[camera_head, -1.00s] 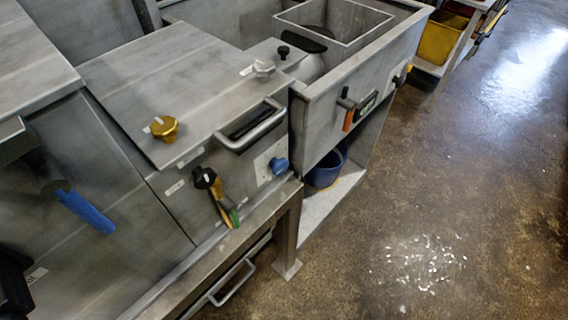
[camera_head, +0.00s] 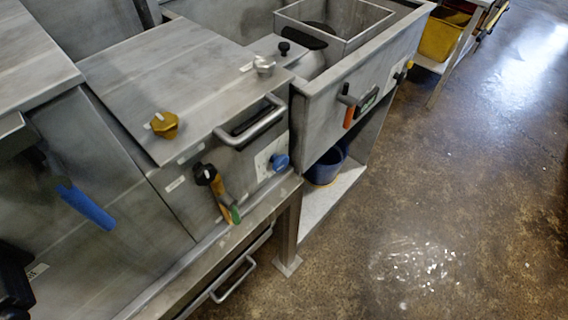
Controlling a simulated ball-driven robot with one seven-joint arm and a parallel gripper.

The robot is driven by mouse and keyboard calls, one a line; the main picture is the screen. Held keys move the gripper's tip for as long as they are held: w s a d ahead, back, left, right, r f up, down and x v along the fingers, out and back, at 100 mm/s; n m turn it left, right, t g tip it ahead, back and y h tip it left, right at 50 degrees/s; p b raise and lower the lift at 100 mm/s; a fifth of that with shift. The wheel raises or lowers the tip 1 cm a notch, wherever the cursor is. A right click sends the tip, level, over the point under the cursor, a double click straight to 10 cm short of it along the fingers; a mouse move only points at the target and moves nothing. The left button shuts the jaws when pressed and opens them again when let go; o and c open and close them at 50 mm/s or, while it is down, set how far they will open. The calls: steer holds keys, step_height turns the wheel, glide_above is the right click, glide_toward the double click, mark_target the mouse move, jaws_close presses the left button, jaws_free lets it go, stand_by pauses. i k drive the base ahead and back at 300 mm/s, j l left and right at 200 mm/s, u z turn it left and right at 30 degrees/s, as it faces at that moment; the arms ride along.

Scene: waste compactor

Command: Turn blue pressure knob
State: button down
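The blue knob (camera_head: 280,161) is small and round. It sits on a pale plate on the front face of the grey metal machine (camera_head: 180,85), near its right end and below a bar handle (camera_head: 252,122). Nothing touches the knob or covers it. I cannot make out my gripper in this view. A dark shape at the lower left edge is cut off, and I cannot tell what it is.
A yellow knob (camera_head: 164,124) and a silver knob (camera_head: 263,66) are on the machine's top. A blue bar handle (camera_head: 86,206) projects at left. A blue bucket (camera_head: 325,167) stands on a low shelf. Floor at right is clear.

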mark_target(280, 162)
steer(key=k+l+u, duration=0.15)
steer(key=u, duration=0.2)
steer(key=k+l+u, duration=0.15)
steer(key=l+u, duration=0.25)
